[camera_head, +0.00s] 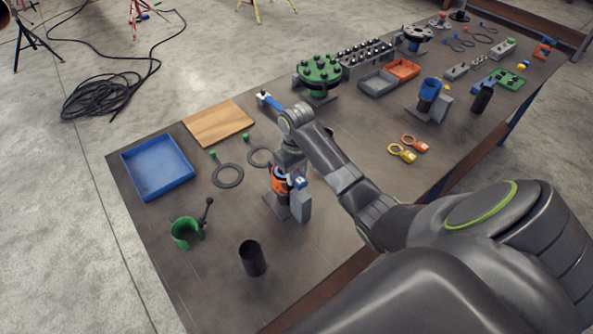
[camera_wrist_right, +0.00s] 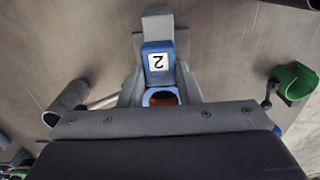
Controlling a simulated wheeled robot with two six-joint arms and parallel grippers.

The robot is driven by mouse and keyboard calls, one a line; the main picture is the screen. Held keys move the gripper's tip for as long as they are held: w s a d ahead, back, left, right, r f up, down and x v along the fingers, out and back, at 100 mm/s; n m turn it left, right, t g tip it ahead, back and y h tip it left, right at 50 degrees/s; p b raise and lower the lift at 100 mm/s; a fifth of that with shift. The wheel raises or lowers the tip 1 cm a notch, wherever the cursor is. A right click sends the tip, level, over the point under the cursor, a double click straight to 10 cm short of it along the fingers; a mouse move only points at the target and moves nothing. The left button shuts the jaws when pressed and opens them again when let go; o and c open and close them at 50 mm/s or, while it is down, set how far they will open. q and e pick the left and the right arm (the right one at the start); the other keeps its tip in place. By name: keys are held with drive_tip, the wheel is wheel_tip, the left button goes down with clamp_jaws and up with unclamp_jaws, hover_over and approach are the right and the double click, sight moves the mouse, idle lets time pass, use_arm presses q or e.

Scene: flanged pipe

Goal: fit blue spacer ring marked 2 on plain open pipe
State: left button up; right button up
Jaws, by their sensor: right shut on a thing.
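My right gripper (camera_head: 288,162) points down over a stand near the middle of the table and is shut on the blue spacer ring (camera_wrist_right: 153,49). In the right wrist view its white label reads 2, and its blue loop shows an orange part inside. In the head view a small blue piece of the ring (camera_head: 299,182) shows beside the orange part (camera_head: 279,181) on the grey stand (camera_head: 301,208). The gripper hides much of this. I cannot tell whether the ring is around a pipe or just above it. My left gripper is not in view.
A black open tube (camera_head: 252,259) stands at the front; a green open clamp (camera_head: 186,234) is to its left. A blue tray (camera_head: 157,166) and wooden board (camera_head: 218,123) lie at the left. A green flange (camera_head: 319,75) and blue-topped stand (camera_head: 428,95) are farther back.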

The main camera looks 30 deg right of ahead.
sight(297, 177)
drive_tip(key=shift+f, duration=1.2)
drive_tip(key=shift+f, duration=0.4)
drive_tip(key=o, duration=1.1)
